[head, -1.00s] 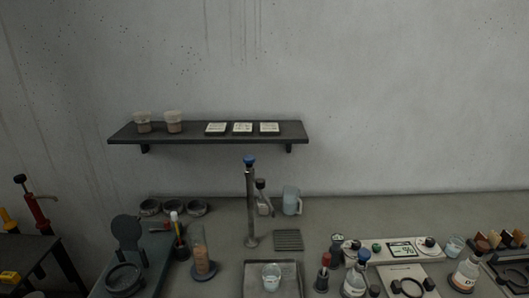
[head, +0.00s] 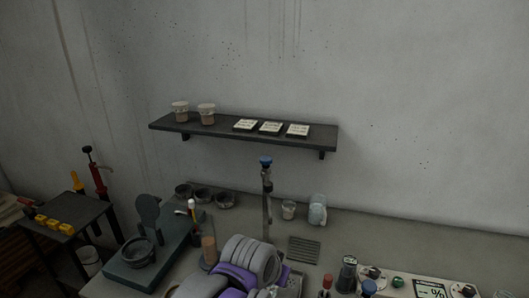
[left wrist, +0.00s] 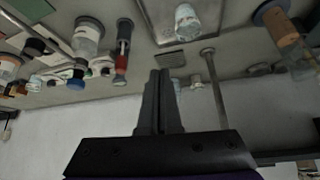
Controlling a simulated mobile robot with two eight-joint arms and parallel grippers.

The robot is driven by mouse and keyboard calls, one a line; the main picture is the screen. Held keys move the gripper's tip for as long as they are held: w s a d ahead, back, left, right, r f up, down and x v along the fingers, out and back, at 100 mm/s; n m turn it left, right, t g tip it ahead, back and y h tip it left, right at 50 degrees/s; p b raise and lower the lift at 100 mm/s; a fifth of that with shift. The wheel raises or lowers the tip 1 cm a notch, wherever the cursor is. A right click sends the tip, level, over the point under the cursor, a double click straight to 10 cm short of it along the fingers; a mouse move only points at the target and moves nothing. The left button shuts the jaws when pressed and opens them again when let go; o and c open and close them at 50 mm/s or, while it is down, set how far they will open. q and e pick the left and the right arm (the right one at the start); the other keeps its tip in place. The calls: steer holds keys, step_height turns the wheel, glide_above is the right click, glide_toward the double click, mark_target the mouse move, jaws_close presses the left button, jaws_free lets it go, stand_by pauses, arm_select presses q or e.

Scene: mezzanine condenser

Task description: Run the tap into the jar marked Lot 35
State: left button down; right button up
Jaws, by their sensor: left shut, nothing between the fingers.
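The tap (head: 266,195) is a tall metal post with a blue knob on top, standing at the back of the bench. Its post also shows in the upside-down left wrist view (left wrist: 215,85). A clear jar (left wrist: 187,20) stands in a metal tray (left wrist: 155,18) in front of the tap; my arm hides the jar in the head view. I can read no lot marking. My left gripper (left wrist: 160,73) is shut and empty, near the tap and tray. My right gripper is out of view.
A wall shelf (head: 240,131) holds two brown-filled jars (head: 193,113) and several white cards. A slatted mat (head: 303,249) lies right of the tap. Bottles, a red-handled tool (left wrist: 122,50) and a white instrument panel (head: 420,286) crowd the right. Bowls (head: 205,196) stand left.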

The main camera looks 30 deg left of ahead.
arm_select(q)
steer(key=w+a+r, duration=0.5)
steer(key=r, duration=0.4)
steer(key=w+a+r+n+t+y, duration=0.1)
steer(key=w+a+r, duration=0.5)
steer(key=r, duration=0.3)
steer(key=w+a+r+n+t+y, duration=0.1)
steer(key=w+a+r, duration=0.4)
steer(key=r, duration=0.4)
steer(key=shift+w+a, duration=0.15)
steer(key=shift+w, duration=0.55)
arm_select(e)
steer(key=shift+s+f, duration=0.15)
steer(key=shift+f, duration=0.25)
arm_select(q)
steer(key=shift+w, duration=0.1)
